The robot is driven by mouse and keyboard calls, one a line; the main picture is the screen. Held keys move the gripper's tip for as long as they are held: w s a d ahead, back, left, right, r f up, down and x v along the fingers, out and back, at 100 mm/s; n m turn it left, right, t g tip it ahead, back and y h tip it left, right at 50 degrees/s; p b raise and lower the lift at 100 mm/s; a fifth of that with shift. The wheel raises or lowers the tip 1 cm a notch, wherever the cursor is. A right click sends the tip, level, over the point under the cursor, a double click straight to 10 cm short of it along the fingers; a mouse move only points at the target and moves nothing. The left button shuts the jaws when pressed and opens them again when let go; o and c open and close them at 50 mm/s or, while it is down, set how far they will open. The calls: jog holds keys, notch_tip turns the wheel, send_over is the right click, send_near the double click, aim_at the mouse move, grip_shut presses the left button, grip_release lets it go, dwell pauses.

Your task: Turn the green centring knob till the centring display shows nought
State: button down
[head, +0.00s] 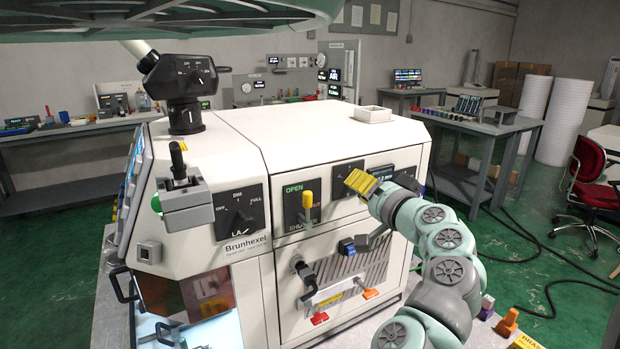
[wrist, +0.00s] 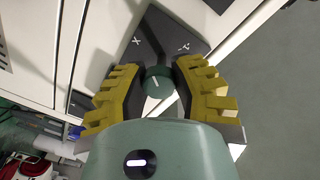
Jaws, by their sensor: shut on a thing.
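The green centring knob (wrist: 157,82) shows between my yellow fingers in the wrist view, with a pale mark on its face. It sits on a dark panel (wrist: 178,38) lettered X and Y. My gripper (head: 360,183) is shut on the knob, one finger on each side. In the head view the gripper reaches the front of the white machine and hides the knob. A small dark display (head: 382,172) shows just behind the gripper, partly covered. Its reading is too small to make out.
On the machine front are a dim dial (head: 239,211), a yellow-handled shutter lever (head: 308,201) and a blue switch (head: 346,247), left of and below my gripper. A joystick box (head: 184,204) juts out at the left.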

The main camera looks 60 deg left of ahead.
jog(key=shift+m, duration=0.7)
jog(key=c, duration=0.7)
grip_release()
jog(key=d, duration=0.4)
jog(key=s+d, duration=0.1)
jog(key=d, duration=0.7)
jog(key=shift+s+r, duration=0.2)
jog(key=shift+r, duration=0.05)
